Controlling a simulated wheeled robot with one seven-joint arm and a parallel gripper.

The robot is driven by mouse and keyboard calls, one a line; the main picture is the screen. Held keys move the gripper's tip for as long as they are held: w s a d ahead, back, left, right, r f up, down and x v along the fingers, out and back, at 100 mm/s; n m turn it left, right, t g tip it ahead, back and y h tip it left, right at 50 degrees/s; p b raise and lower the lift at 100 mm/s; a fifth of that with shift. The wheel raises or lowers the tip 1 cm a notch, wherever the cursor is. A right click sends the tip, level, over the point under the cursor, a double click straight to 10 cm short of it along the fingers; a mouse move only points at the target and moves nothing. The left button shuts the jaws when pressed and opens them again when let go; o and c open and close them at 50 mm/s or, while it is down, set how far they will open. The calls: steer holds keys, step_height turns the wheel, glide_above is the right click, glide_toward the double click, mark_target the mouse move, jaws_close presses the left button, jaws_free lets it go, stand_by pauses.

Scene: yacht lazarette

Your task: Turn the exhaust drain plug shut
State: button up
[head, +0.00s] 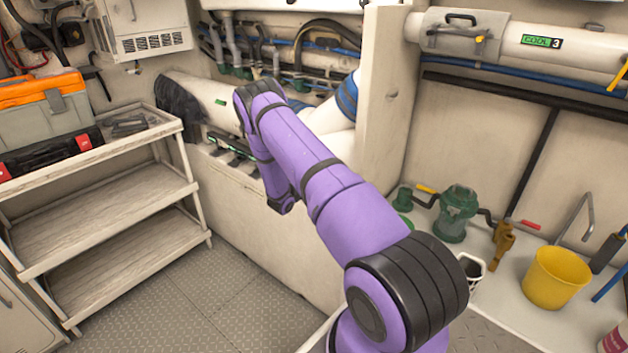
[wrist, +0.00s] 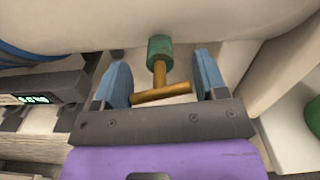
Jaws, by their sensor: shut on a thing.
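The drain plug (wrist: 160,92) shows in the wrist view as a brass T-handle. Its stem goes up into a green fitting (wrist: 159,48) on the underside of a large pale pipe (wrist: 230,18). The crossbar lies slightly tilted, its right end higher. My gripper (wrist: 162,78) is shut on the T-handle, with one blue finger on each side of it. The exact contact points are hard to see. In the head view my purple arm reaches toward the pale pipe (head: 205,98) along the back wall, and the plug and fingers are hidden.
A pale wall panel (head: 378,110) stands close to the right of my arm. Shelves (head: 110,205) with an orange-topped toolbox (head: 45,105) are at left. A yellow bucket (head: 556,278) and green strainer (head: 457,212) sit at right. The metal floor (head: 170,300) is clear.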

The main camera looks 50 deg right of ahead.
steer(key=shift+w+m, duration=0.1)
steer(key=shift+m, duration=1.5)
steer(key=shift+a, duration=0.1)
steer(key=o, duration=0.6)
steer(key=a, duration=1)
steer(key=shift+s+a, duration=0.35)
steer(key=shift+s, duration=0.1)
